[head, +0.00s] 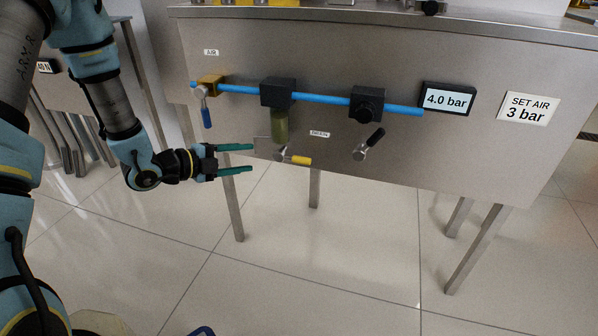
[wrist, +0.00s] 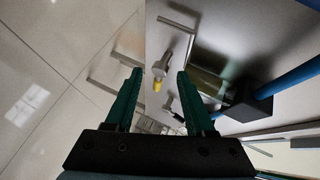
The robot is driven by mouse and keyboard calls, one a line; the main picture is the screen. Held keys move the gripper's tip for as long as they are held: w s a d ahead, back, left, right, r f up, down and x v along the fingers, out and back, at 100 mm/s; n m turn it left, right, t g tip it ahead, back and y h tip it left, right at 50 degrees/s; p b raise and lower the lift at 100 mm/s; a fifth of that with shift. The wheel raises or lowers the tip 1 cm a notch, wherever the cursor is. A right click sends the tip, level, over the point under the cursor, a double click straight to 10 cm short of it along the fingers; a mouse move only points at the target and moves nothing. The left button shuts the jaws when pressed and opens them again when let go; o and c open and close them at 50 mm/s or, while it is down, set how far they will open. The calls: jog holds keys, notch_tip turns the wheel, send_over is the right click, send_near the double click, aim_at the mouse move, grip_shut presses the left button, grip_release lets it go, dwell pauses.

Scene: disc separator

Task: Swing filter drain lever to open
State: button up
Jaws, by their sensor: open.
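The filter (head: 279,98) is a black block on the blue pipe with an olive bowl (head: 280,127) below it. Under the bowl, the drain lever (head: 298,160) has a yellow grip on a metal pivot and points right, roughly level. My gripper (head: 252,158) is open and empty to the left of the drain lever, its fingers pointing right. In the wrist view, the lever's yellow end (wrist: 157,85) appears between the fingertips of my gripper (wrist: 160,75); I cannot tell how far beyond them it is. The fingers do not visibly touch it.
A blue-handled lever (head: 206,112) hangs at the left, and a black-handled lever (head: 371,143) sits at the right. A black regulator knob (head: 367,105) is on the blue pipe (head: 322,97). The display (head: 447,99) reads 4.0 bar; a sign (head: 528,108) reads SET AIR 3 bar. Floor below is clear.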

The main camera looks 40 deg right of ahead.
aim_at(295, 161)
jog(key=s+d+m+g, duration=0.1)
jog(key=s+d, duration=0.1)
jog(key=d, duration=0.2)
jog(key=s+d+f+m+g+h+b, duration=0.1)
jog(key=s+d, duration=0.2)
jog(key=d, duration=0.1)
jog(key=s+d+f+m+g+b, duration=0.1)
jog(key=s+d, duration=0.1)
jog(key=d, duration=0.2)
jog(key=shift+s+d+h, duration=0.2)
jog(key=shift+h, duration=0.1)
jog(key=shift+c, duration=0.2)
grip_shut()
dwell(0.8)
